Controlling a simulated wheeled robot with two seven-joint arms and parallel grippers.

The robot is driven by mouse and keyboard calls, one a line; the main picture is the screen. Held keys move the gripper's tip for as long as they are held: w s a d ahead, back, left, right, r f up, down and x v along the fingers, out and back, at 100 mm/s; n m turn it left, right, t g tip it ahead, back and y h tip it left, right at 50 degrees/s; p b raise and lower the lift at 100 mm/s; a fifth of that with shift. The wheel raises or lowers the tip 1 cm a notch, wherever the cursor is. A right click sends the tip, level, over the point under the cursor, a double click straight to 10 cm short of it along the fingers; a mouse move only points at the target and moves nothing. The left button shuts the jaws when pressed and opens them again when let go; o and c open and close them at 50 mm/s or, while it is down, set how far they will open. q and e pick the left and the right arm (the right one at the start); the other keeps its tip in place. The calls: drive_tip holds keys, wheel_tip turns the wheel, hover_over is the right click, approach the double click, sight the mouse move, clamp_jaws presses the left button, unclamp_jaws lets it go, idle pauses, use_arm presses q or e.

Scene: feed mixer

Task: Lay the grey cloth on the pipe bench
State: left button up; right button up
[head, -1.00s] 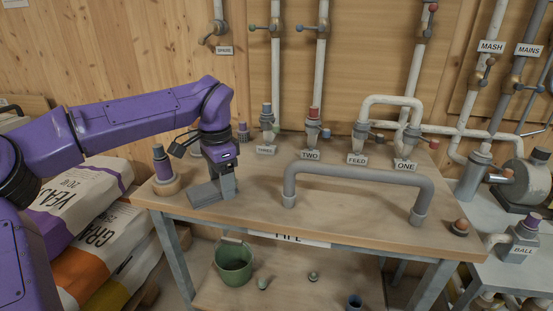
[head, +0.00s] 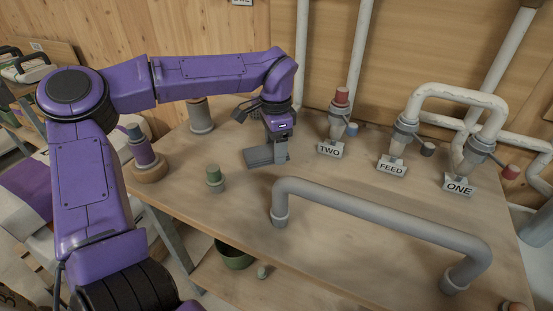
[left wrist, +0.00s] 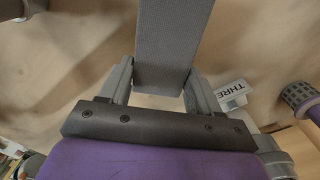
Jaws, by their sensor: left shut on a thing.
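The grey cloth (head: 262,156) shows as a flat grey piece at my left gripper (head: 277,148), over the back left part of the pipe bench (head: 370,190). The gripper is shut on it and points down. In the left wrist view the cloth (left wrist: 172,40) stretches away as a grey strip between the two fingers. I cannot tell whether the cloth touches the bench top. My right gripper is in no view.
A grey bent pipe (head: 380,215) stands along the bench front. A green-capped fitting (head: 215,180) and a purple-banded fitting (head: 143,152) stand left of the cloth. Valves TWO (head: 337,115), FEED (head: 398,145) and ONE (head: 468,165) line the back.

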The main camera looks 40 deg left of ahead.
sight(276, 169)
use_arm(q)
drive_tip(key=shift+f, duration=2.4)
drive_tip(key=o, duration=1)
drive_tip(key=shift+o, duration=0.2)
drive_tip(key=shift+r+p, duration=0.35)
wheel_tip(276, 169, up, 12)
drive_tip(key=shift+f+b, duration=0.2)
drive_tip(key=shift+b, duration=0.2)
